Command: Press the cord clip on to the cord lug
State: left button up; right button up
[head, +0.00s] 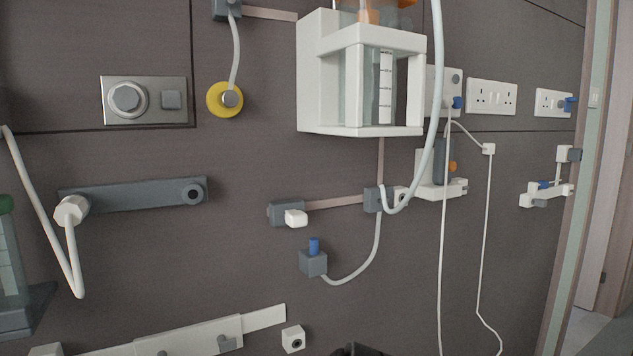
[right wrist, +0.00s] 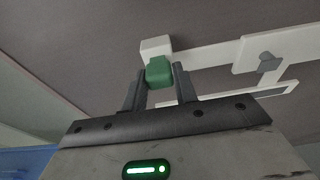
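My right gripper (right wrist: 161,82) shows in the right wrist view, with a small green block (right wrist: 159,71) between its fingertips. The fingers appear shut on it. The green block may be the cord clip; no label shows. Just behind it is a white block (right wrist: 155,46) at the end of a white rail; whether the two touch I cannot tell. In the head view a white block with a dark hole (head: 292,339) sits by the rail's right end and may be the cord lug. A dark part at the bottom edge seems to be mine. My left gripper is not in view.
The white rail (head: 265,318) with grey knobs runs along the lower wall. Above it are a grey block with a blue top (head: 313,263), a white canister holder (head: 311,75) and hanging cords. A grey bar (head: 135,196) is at left. Sockets (head: 491,97) are at right.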

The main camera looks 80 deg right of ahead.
grip_shut()
jog(key=shift+s+a, duration=0.1)
jog(key=f+v, duration=0.1)
jog(key=v, duration=0.5)
dwell(0.3)
